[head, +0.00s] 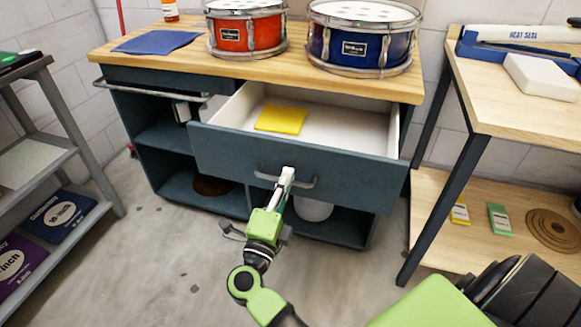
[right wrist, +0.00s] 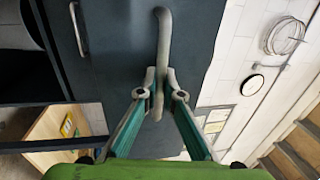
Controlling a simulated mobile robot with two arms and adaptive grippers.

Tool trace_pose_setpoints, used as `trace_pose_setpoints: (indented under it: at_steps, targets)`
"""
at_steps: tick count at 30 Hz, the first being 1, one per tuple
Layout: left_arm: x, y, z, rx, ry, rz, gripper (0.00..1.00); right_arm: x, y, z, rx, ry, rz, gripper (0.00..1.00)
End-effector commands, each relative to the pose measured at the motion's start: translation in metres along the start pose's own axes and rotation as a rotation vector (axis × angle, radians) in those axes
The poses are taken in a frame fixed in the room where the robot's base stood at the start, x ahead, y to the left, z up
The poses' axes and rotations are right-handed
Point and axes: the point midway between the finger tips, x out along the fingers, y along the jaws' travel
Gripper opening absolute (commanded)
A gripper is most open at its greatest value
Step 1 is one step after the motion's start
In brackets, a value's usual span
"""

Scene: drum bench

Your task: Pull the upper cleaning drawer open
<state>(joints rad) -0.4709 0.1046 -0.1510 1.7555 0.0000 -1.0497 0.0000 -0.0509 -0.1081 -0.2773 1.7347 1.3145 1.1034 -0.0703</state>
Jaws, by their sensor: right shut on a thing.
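The upper cleaning drawer (head: 295,163) is pulled well out of the bench. It has a dark blue-grey front and a pale inside, with a yellow cloth (head: 281,119) lying in it. My right gripper (head: 287,174) is at the middle of the drawer front, shut on the drawer's grey bar handle (head: 304,183). In the right wrist view the fingertips (right wrist: 160,95) close around the handle (right wrist: 163,40). My left gripper is not in view.
A red drum (head: 246,35) and a blue drum (head: 361,45) stand on the wooden bench top (head: 180,61) beside a blue cloth (head: 157,42). A wooden table (head: 520,98) stands close at right, a grey shelf (head: 40,160) at left. The floor in front is clear.

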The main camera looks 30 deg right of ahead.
Motion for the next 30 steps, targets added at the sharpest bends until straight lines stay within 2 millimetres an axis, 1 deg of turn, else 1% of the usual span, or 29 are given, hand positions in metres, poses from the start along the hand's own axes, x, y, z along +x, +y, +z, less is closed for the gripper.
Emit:
trace_pose_setpoints:
  at_steps: [1, 6, 18, 19, 30]
  targets:
    - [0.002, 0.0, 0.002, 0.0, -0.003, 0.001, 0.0, -0.005, 0.0, 0.0, 0.0, 0.0, 0.004, 0.0]
    - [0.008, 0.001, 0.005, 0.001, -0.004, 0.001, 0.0, -0.013, -0.002, 0.0, 0.0, 0.0, 0.002, 0.0]
    - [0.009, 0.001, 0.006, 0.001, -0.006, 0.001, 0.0, -0.014, -0.002, 0.0, 0.0, 0.0, 0.002, 0.0]
    - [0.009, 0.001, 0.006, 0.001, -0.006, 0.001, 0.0, -0.014, -0.002, 0.0, 0.0, 0.0, 0.002, 0.14]
    - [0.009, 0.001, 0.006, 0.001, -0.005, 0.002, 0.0, -0.016, -0.002, 0.0, 0.0, 0.0, 0.001, 0.14]
